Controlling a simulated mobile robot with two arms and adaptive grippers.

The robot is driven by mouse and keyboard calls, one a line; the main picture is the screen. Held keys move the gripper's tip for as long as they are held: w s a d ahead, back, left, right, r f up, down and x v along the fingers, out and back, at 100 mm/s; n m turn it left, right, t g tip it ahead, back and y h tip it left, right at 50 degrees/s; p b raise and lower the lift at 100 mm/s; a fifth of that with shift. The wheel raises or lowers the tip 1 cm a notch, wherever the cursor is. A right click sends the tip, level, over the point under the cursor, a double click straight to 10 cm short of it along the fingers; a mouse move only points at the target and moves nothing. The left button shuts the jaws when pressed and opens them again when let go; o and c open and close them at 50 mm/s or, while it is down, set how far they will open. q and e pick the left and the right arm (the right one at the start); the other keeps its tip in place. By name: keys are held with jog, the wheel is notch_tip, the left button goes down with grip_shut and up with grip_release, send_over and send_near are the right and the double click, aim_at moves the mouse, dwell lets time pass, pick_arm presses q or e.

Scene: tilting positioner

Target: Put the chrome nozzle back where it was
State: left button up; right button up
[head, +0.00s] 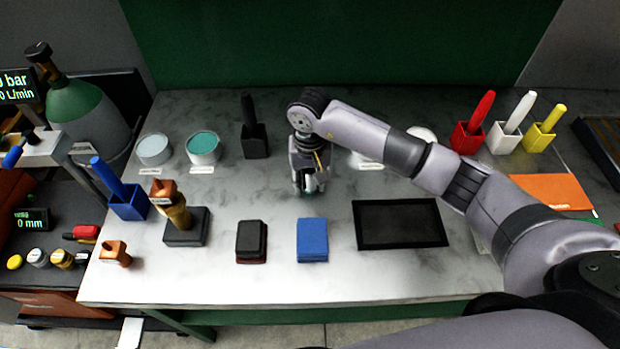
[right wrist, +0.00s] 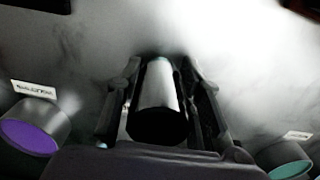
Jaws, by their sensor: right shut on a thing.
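My right gripper (head: 308,188) is over the middle of the marble-look table. In the right wrist view its fingers (right wrist: 160,105) are shut on a shiny chrome cylinder with a dark near end, the chrome nozzle (right wrist: 158,88). In the head view the nozzle is mostly hidden by the fingers, and I cannot tell whether it touches the table. A copper nozzle (head: 115,252) lies at the table's left front. A brass and copper torch piece (head: 177,210) stands on a dark block (head: 187,228). My left gripper is not in view.
A teal tin (head: 203,148) and a pale tin (head: 154,150) stand at the back left; a purple tin (right wrist: 32,128) shows in the wrist view. A black holder (head: 254,140), blue pad (head: 312,240), dark pad (head: 251,241) and black tray (head: 400,243) surround clear table.

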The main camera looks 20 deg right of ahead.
jog(key=shift+f, duration=0.1)
jog(key=shift+f, duration=0.1)
jog(key=o, duration=1.2)
jog(key=shift+c, duration=0.2)
jog(key=shift+r, duration=0.25)
notch_tip(320, 180, up, 12)
jog(key=b, duration=0.4)
jog(key=shift+f, duration=0.1)
